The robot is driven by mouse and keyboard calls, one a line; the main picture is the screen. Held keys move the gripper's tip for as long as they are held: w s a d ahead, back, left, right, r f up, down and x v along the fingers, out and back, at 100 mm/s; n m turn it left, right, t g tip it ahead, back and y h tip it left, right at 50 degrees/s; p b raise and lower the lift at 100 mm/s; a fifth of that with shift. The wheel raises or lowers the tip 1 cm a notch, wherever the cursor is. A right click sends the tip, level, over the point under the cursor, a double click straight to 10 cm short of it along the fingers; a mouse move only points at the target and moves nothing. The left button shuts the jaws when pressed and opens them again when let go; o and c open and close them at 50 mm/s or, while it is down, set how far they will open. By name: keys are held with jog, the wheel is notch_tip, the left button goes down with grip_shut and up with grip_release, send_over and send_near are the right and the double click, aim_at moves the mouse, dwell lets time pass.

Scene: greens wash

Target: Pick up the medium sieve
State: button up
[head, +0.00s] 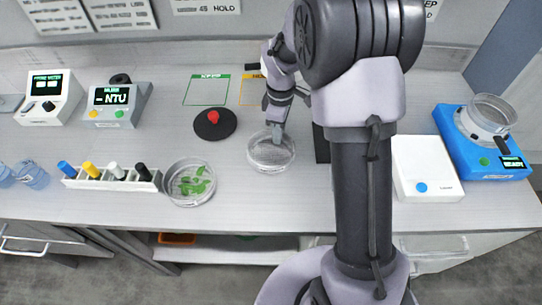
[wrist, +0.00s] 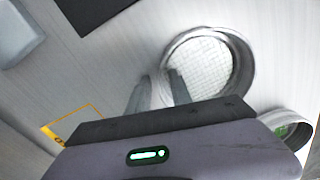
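A round, clear-walled sieve with a pale mesh floor (head: 271,153) stands on the bench in the middle of the head view. In the wrist view the sieve (wrist: 208,62) is right of and beyond the fingers. My gripper (head: 277,137) points down at the sieve's far rim. In the wrist view my gripper (wrist: 160,82) shows two fingers apart, with the sieve's near-left rim at the gap between them. Whether they touch the rim is unclear. Another round sieve-like dish (head: 492,112) sits on a blue device at the right. No size label is readable.
A dish with green leaves (head: 188,183) stands left of the sieve. A black disc with a red knob (head: 213,121) lies behind. A bottle rack (head: 110,180), a white box (head: 425,168) and the blue device (head: 464,150) stand on the bench. Bench in front is clear.

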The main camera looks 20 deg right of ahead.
grip_shut()
dwell(1.3)
